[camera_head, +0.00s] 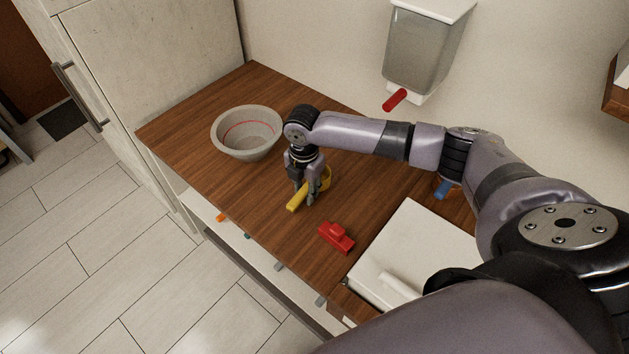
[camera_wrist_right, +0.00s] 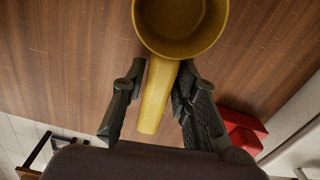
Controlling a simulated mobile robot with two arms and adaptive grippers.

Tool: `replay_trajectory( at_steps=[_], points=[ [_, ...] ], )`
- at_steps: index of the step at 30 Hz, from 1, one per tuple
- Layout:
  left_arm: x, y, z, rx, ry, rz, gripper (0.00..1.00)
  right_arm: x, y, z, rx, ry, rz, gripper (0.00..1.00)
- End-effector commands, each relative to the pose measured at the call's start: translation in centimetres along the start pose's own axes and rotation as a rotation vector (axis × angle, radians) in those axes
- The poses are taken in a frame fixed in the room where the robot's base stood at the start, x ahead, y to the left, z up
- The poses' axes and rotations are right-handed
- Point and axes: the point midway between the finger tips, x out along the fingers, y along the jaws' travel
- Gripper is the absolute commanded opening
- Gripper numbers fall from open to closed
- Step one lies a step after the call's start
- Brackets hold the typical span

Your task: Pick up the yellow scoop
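The yellow scoop (camera_head: 296,201) is on the wooden counter, its round cup partly hidden behind my right gripper in the head view. In the right wrist view the scoop (camera_wrist_right: 181,25) shows its hollow cup at the top and its handle pointing down the picture. My right gripper (camera_head: 305,198) is low over the counter at the scoop. In the right wrist view the fingers of this gripper (camera_wrist_right: 162,75) stand apart, one on each side of the handle near the cup, with narrow gaps beside it. My left gripper is not in view.
A grey bowl (camera_head: 247,133) stands left of my right gripper. A red object (camera_head: 336,238) lies to the front right, with a white lidded box (camera_head: 410,250) beyond it. A dispenser with a red handle (camera_head: 395,100) hangs on the wall. The counter's front edge is close.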

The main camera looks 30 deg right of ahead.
Motion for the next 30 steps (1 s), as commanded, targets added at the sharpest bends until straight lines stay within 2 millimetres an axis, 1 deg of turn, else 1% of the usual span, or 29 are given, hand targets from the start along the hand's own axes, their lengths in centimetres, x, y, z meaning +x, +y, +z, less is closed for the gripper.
replay_trajectory(
  at_steps=[1, 11, 24, 26, 30],
  points=[
    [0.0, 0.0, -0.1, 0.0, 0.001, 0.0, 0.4, 0.0, 0.0, 0.0, 0.0, 0.0, 0.0, 0.22],
    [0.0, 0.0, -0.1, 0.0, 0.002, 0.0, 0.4, 0.0, 0.0, 0.0, 0.0, 0.0, 0.0, 0.0],
    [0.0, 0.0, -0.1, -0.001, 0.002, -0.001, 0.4, -0.1, 0.0, 0.0, 0.0, 0.0, 0.001, 0.0],
    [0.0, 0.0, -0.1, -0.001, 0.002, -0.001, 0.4, -0.3, 0.0, 0.0, 0.0, 0.0, 0.001, 0.0],
    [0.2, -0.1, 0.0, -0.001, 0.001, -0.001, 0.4, -1.4, 0.1, 0.0, 0.0, 0.001, 0.003, 0.0]
  ],
)
